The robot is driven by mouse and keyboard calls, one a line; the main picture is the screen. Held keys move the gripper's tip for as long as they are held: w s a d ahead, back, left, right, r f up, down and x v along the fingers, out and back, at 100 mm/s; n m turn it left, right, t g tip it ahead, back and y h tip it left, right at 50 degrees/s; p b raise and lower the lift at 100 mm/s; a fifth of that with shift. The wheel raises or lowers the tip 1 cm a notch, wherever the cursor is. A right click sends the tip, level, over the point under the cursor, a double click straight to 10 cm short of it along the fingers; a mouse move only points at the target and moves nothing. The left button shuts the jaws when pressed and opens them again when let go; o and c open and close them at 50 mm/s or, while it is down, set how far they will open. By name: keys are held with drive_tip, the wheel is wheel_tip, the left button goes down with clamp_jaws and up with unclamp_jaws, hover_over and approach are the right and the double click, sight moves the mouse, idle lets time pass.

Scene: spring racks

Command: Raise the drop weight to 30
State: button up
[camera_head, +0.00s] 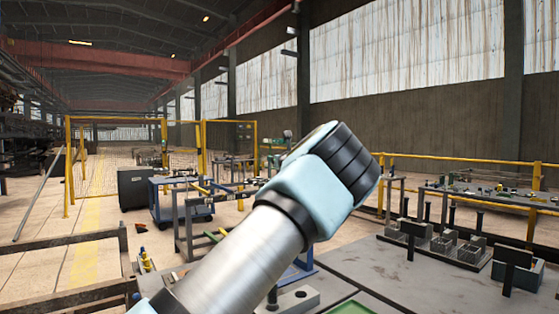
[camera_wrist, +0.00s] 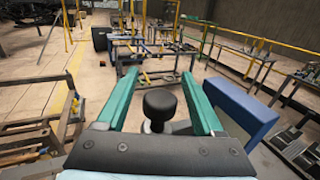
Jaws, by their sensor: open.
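In the wrist view, my gripper (camera_wrist: 160,82) is open, with a teal finger on each side. I cannot tell whether the knob belongs to the drop weight, and I see no scale or number reading 30. In the head view, my arm fills the middle and my gripper is not visible. A small dark post (camera_head: 272,295) stands by a grey block (camera_head: 298,299) at the bottom, partly hidden by my arm.
A blue block-like part (camera_wrist: 241,108) stands just right of my fingers. The grey bench top (camera_head: 400,285) holds black stands and dark trays (camera_head: 457,246) at right. Yellow railings (camera_head: 470,160), a blue cart (camera_head: 180,205) and a dark cabinet (camera_head: 135,188) stand beyond.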

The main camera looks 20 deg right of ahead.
drive_tip(key=s+a+b, duration=0.2)
drive_tip(key=s+b, duration=0.3)
drive_tip(key=s, duration=0.5)
drive_tip(key=shift+s, duration=0.25)
drive_tip(key=shift+a, duration=0.1)
